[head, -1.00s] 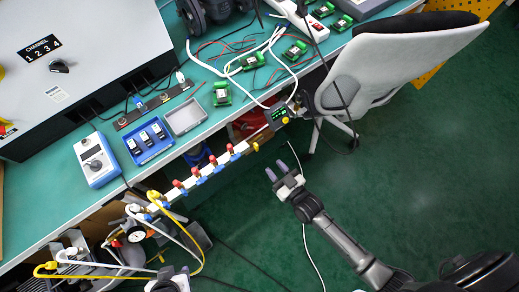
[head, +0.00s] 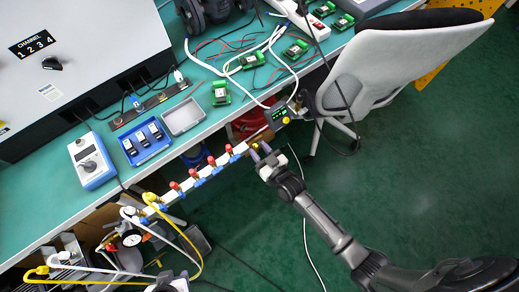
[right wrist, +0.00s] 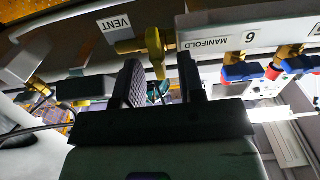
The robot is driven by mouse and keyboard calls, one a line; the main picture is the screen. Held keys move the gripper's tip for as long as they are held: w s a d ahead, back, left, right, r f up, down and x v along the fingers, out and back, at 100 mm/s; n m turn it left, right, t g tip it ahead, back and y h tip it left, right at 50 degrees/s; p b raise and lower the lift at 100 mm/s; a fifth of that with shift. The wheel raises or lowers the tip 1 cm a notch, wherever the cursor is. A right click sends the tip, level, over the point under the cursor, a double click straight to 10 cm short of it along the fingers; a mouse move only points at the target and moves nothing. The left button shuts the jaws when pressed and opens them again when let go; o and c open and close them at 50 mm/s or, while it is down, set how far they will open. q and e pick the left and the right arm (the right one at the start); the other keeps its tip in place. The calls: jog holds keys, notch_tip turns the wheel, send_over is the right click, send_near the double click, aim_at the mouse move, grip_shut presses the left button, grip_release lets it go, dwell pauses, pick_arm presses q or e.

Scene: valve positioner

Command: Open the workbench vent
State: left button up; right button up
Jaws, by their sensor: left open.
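The vent valve has a yellow handle (right wrist: 155,48) on a brass stem beside the VENT label (right wrist: 116,23) in the right wrist view. It sits at the manifold's (head: 212,173) upper right end in the head view, mostly hidden by my gripper. My right gripper (head: 262,148) is at this end. In the right wrist view my right gripper (right wrist: 161,68) is open, one finger on each side of the handle's lower end, with a visible gap. My left gripper (head: 168,279) is at the bottom edge of the head view, its fingers hard to make out.
A small gauge box (head: 279,115) is just beyond the vent end. The workbench (head: 222,117) edge runs above the manifold. A chair (head: 385,70) stands to the right. Yellow and white hoses loop at lower left.

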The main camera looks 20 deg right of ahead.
jog(key=shift+c, duration=0.5)
grip_shut()
